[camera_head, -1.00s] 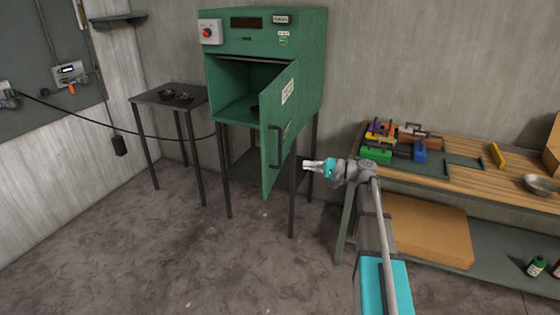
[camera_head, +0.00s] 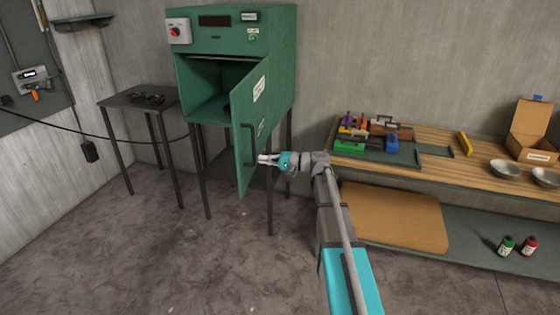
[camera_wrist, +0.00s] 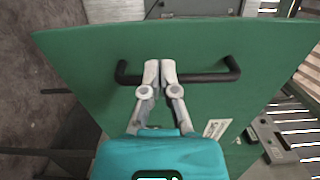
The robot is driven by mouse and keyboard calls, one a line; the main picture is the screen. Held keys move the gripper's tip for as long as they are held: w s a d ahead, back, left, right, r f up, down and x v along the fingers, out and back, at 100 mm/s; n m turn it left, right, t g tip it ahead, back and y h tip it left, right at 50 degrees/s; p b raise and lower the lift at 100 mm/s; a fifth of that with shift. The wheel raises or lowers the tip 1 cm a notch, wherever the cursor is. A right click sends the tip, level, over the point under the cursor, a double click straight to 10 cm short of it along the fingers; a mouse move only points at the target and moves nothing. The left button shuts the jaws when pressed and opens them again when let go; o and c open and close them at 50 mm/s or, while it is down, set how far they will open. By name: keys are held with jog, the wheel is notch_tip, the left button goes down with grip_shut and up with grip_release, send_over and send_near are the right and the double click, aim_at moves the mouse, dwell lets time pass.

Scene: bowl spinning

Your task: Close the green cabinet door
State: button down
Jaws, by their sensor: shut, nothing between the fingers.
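The green cabinet (camera_head: 245,40) stands on dark legs against the back wall. Its green door (camera_head: 252,115) is swung open toward me, and the dark inside shows to the left of it. A black bar handle (camera_head: 250,146) is on the door's outer face; in the wrist view the handle (camera_wrist: 208,77) runs across the green door (camera_wrist: 250,50). My gripper (camera_head: 262,160) is at the lower part of the door. In the wrist view my gripper's (camera_wrist: 160,64) fingers are shut together and overlap the handle bar in the picture. I cannot tell whether they touch it.
A small dark table (camera_head: 140,100) with black items stands left of the cabinet. To the right is a wooden workbench (camera_head: 440,158) with coloured blocks, metal bowls (camera_head: 505,168) and a cardboard box (camera_head: 532,130). Open floor (camera_head: 130,250) lies in front of the cabinet.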

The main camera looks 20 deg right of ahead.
aim_at(240, 157)
jog(key=shift+x, duration=3.2)
